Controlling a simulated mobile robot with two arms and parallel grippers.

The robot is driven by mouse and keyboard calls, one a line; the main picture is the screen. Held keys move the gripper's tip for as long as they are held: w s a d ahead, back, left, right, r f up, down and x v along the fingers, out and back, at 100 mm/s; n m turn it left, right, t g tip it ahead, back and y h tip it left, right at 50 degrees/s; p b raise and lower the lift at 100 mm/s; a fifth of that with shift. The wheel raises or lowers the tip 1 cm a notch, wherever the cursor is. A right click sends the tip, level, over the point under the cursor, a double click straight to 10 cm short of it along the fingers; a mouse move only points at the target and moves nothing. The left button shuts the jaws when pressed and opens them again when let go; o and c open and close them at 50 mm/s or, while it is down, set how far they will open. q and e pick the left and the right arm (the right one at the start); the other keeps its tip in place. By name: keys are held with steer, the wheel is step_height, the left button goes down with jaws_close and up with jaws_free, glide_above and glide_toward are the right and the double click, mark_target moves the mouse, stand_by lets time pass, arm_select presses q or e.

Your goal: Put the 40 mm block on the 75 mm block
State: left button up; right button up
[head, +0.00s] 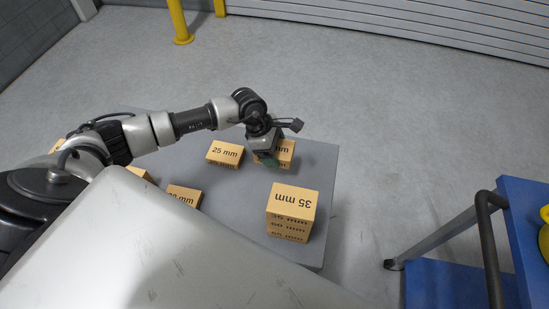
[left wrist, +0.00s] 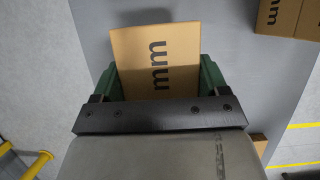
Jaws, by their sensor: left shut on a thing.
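My left gripper (head: 265,157) is over the far side of the grey table and shut on a tan block (head: 287,150) marked "mm". The held block also shows in the left wrist view (left wrist: 155,50) between the two green fingers. Its number is hidden in both views, so I cannot tell its size. I cannot tell whether it touches the table. No label reading 40 mm or 75 mm is legible. My right gripper is not in view.
A 25 mm block (head: 225,152) lies left of the gripper. Another block (head: 184,195), partly hidden by my body, lies nearer. The grey table (head: 322,165) has bare room along its right edge. A blue cart (head: 525,215) with a dark rail stands at the right.

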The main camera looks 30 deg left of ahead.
mark_target(280, 148)
arm_select(q)
step_height(280, 148, up, 5)
steer(key=shift+f, duration=0.1)
step_height(280, 148, up, 14)
steer(key=p, duration=0.7)
